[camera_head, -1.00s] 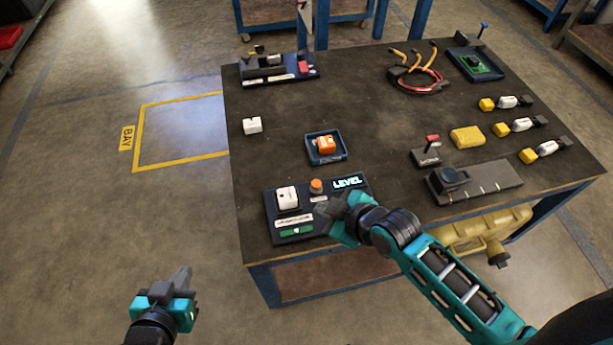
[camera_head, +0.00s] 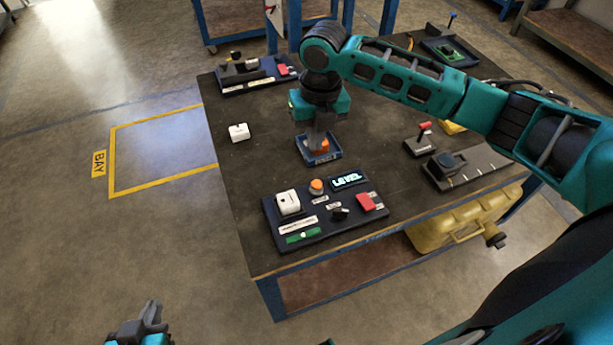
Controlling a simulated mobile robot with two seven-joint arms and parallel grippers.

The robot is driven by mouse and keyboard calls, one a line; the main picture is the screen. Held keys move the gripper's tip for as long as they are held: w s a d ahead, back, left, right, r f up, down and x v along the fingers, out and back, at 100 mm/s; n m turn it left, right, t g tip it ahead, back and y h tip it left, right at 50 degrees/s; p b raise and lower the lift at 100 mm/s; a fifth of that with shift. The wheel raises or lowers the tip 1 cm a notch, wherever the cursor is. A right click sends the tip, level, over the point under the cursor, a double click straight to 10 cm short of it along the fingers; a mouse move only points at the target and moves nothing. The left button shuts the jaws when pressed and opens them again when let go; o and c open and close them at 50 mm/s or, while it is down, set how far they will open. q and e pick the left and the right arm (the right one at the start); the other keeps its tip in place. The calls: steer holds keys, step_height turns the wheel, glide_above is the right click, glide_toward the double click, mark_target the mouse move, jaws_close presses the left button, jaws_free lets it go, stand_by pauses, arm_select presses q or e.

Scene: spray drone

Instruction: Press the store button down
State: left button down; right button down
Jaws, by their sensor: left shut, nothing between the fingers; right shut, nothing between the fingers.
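The control panel (camera_head: 326,225) lies at the table's front left corner. It carries a white block (camera_head: 288,202), a round orange button (camera_head: 316,186), a lit display reading LEVEL (camera_head: 348,180), a black knob (camera_head: 339,213) and a red switch (camera_head: 366,202). I cannot read which control is labelled store. My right gripper (camera_head: 319,145) is shut and points down at the blue tray (camera_head: 332,158), behind the panel. It partly hides the orange piece (camera_head: 323,150) in the tray; I cannot tell if they touch. My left gripper (camera_head: 151,316) is shut, low and off the table.
A loose white block (camera_head: 239,132) sits left of the tray. Another device (camera_head: 248,74) stands at the back left. A red-handled lever (camera_head: 422,139) and a grey slider unit (camera_head: 467,165) lie to the right. My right arm spans the table's back right. A yellow case (camera_head: 462,222) sits below.

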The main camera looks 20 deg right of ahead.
mark_target(317, 184)
arm_select(q)
steer(key=shift+a+f, duration=0.1)
steer(key=shift+a, duration=0.05)
arm_select(e)
steer(key=shift+d+r+n, duration=0.45)
steer(key=shift+r+n, duration=0.05)
steer(key=shift+r, duration=0.05)
